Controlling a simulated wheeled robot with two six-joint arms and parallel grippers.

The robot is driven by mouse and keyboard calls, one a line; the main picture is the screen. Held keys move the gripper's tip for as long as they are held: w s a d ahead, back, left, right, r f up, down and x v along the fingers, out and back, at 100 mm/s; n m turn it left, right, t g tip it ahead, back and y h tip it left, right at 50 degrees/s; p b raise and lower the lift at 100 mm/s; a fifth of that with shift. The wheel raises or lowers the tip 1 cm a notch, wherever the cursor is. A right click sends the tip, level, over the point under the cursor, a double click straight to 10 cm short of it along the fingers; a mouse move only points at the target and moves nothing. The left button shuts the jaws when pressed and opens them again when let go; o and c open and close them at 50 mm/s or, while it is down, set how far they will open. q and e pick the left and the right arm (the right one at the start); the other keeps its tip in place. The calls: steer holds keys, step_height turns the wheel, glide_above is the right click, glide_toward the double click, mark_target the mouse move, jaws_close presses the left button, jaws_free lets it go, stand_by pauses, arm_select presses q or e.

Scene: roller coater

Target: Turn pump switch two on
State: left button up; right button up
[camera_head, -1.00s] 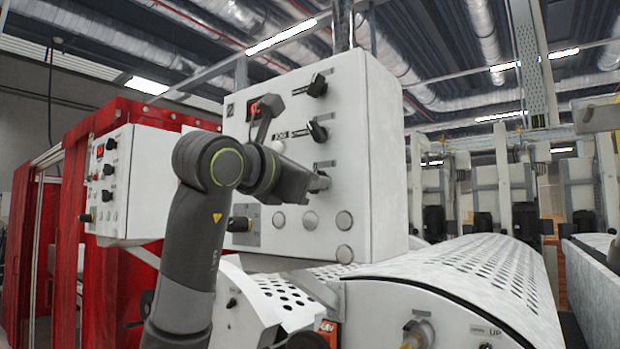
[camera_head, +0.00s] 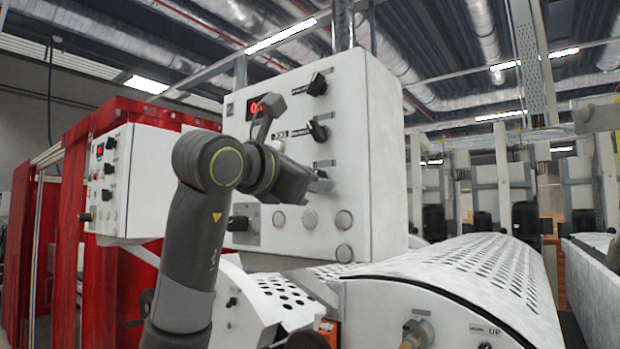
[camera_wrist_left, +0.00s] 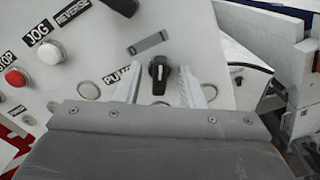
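A white control box (camera_head: 375,160) stands in the middle of the head view, with two black rotary knobs, an upper one (camera_head: 317,84) and a middle one (camera_head: 317,130). My left gripper (camera_head: 320,184) is at the panel below them, largely hidden behind its own wrist. In the left wrist view, a black rotary switch (camera_wrist_left: 159,72) with a pale pointer line sits between the two fingertips of my left gripper (camera_wrist_left: 160,84). The fingers are apart, with gaps at the switch. A label reading "PUMP" (camera_wrist_left: 115,75) is partly covered by a finger; its number cannot be read. My right gripper is not in view.
Round pale buttons (camera_head: 310,219) line the lower panel. The left wrist view shows a red stop button (camera_wrist_left: 15,78) and JOG and REVERSE labels. A second control box (camera_head: 125,180) and red curtains stand left. A perforated white roller cover (camera_head: 470,268) lies below right.

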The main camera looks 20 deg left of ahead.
arm_select(q)
steer(key=b+v, duration=0.6)
steer(key=v, duration=1.1)
steer(key=shift+s+b, duration=0.2)
steer(key=shift+b, duration=0.15)
steer(key=shift+a, duration=0.1)
